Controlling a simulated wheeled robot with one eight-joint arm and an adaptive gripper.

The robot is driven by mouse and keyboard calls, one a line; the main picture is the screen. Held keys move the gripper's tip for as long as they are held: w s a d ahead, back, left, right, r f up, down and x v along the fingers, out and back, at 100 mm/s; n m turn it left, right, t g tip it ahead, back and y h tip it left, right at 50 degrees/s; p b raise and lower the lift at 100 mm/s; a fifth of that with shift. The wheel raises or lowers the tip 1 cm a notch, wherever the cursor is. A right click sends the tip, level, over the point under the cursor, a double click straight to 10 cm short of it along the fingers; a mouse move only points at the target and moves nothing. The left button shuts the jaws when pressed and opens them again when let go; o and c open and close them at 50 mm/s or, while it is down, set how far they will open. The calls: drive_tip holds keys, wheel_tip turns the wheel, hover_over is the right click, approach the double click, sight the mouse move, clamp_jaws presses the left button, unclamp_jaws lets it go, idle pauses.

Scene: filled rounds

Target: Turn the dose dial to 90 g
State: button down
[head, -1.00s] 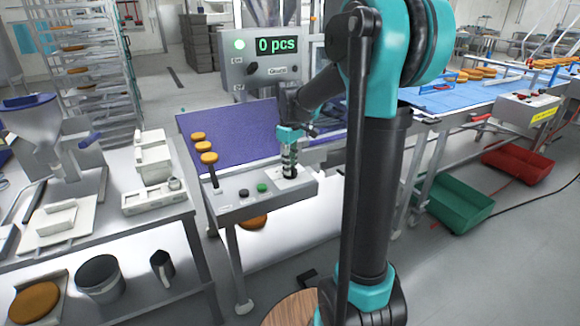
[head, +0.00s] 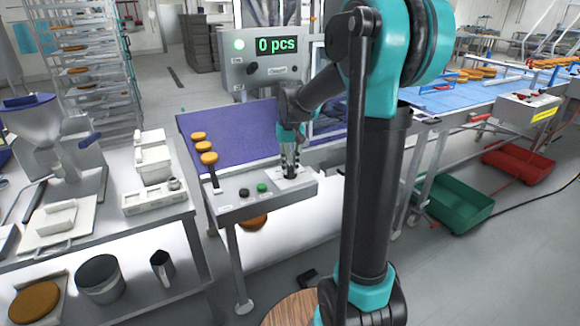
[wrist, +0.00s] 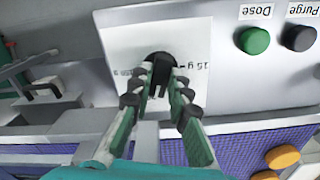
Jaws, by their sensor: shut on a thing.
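The dose dial (wrist: 160,58) is a black knob on a white printed plate (wrist: 120,42) in the wrist view. A "15 g" mark reads upside down to its right; a mark at its left is too small to read. My gripper (wrist: 159,82) points at the plate, its two fingertips shut on the knob from either side. In the head view my gripper (head: 290,170) reaches down to the right end of the grey control panel (head: 232,209) and hides most of the dial.
The green Dose button (wrist: 255,40) and black Purge button (wrist: 298,37) sit beside the plate. A purple belt (head: 235,135) with several orange rounds lies behind the panel. A steel bench (head: 120,240) stands at left.

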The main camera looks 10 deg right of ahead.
sight(290, 168)
drive_tip(key=shift+m, duration=1.1)
drive_tip(key=c, duration=1.4)
unclamp_jaws()
drive_tip(key=shift+c, duration=0.2)
wheel_tip(290, 168, up, 8)
drive_tip(key=shift+f, duration=0.25)
drive_tip(key=shift+s, duration=0.15)
